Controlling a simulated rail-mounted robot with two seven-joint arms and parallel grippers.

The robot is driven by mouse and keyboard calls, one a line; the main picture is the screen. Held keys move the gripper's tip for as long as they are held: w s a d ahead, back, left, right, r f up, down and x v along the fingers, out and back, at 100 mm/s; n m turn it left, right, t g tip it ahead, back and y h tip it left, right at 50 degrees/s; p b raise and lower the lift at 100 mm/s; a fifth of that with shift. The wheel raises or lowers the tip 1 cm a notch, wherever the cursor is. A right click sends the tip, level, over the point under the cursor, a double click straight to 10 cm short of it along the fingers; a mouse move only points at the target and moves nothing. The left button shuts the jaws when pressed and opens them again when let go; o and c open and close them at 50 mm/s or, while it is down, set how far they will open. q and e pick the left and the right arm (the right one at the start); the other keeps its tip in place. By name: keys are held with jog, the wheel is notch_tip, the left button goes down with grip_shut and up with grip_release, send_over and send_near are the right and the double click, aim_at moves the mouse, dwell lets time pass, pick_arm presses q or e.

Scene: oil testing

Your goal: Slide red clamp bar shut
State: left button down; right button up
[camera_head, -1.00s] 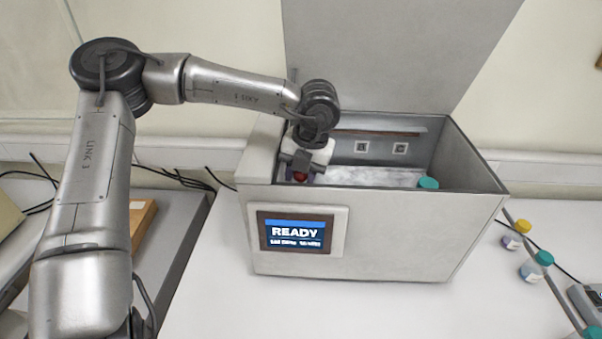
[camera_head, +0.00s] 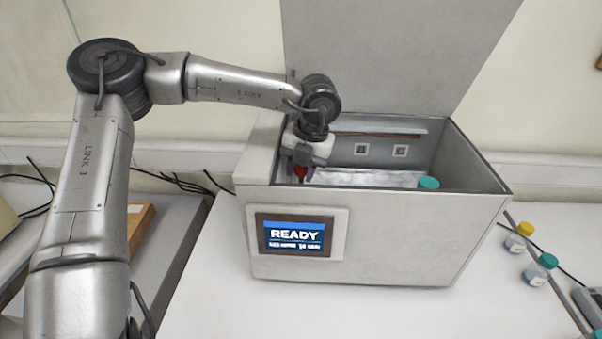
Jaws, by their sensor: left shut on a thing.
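The red clamp bar shows as a small red piece (camera_head: 300,170) at the left end inside the open grey machine (camera_head: 390,235). My left gripper (camera_head: 299,177) reaches down into the machine's left end and is shut on this red piece. The rest of the bar is hidden by the gripper and the front wall. A teal-capped bottle (camera_head: 428,183) stands inside the machine at the right, apart from the gripper. My right gripper is not in view.
The machine's lid (camera_head: 395,60) stands open at the back. Its front screen (camera_head: 295,235) reads READY. A yellow-capped bottle (camera_head: 519,236) and a teal-capped bottle (camera_head: 540,269) stand on the table to the right. A brown box (camera_head: 140,222) lies at the left. Cables run behind.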

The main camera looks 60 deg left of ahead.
pick_arm(q)
jog(key=c, duration=1.2)
grip_release()
jog(key=shift+w+a, duration=0.1)
jog(key=shift+a, duration=0.05)
jog(key=shift+o, duration=0.6)
jog(key=shift+a, duration=0.1)
notch_tip(320, 180, up, 14)
jog(key=w+d+b, duration=0.2)
jog(key=shift+f, duration=0.2)
